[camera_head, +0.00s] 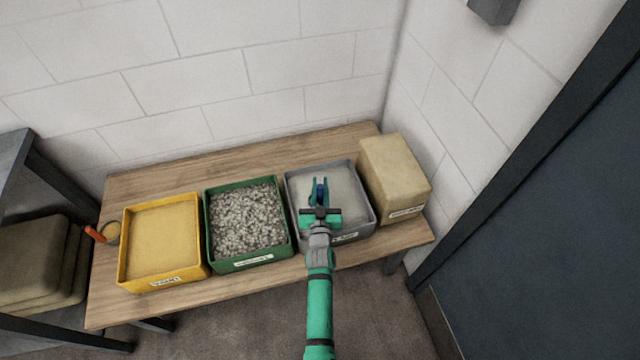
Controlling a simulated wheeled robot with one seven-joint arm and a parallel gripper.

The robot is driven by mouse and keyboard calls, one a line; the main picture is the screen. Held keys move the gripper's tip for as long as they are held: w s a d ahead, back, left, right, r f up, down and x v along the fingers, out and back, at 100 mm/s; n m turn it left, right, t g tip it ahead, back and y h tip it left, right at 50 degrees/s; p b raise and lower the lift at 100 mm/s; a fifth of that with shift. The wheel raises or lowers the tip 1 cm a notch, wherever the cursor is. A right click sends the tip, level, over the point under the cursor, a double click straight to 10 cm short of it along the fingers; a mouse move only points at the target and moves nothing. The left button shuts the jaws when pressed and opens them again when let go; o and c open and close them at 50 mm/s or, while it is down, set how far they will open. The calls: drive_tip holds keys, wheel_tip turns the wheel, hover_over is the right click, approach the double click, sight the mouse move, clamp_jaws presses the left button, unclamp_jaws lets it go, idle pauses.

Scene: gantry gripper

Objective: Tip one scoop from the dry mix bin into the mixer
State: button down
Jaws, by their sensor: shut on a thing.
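My gripper (320,183) is over the grey bin (291,203) at the right of the row, its fingers shut on a small dark blue thing (321,193). This may be a scoop's handle; the rest of it is hidden by the gripper or by the fill. The grey bin holds smooth grey powder; its label is partly covered by my arm. To its left stand a green bin (247,263) of grey gravel and a yellow bin (162,282) of tan sand. Their labels are too small to read, so I cannot tell which is the dry mix. No mixer is in view.
An orange-handled scoop (96,234) lies left of the yellow bin. A tan block-shaped sack (394,174) stands right of the grey bin on the wooden table (150,185). A dark rack with stacked sacks (38,262) is at the left. Walls close in behind and right.

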drive_tip(key=shift+f, duration=1.4)
drive_tip(key=shift+w+d, duration=1.1)
drive_tip(key=shift+d, duration=2.35)
drive_tip(key=a+r, duration=0.1)
drive_tip(key=r, duration=0.6)
drive_tip(key=s+a+r, duration=0.1)
drive_tip(key=a+r, duration=0.1)
drive_tip(key=r, duration=0.6)
drive_tip(key=shift+a+r, duration=0.25)
drive_tip(key=shift+r, duration=0.1)
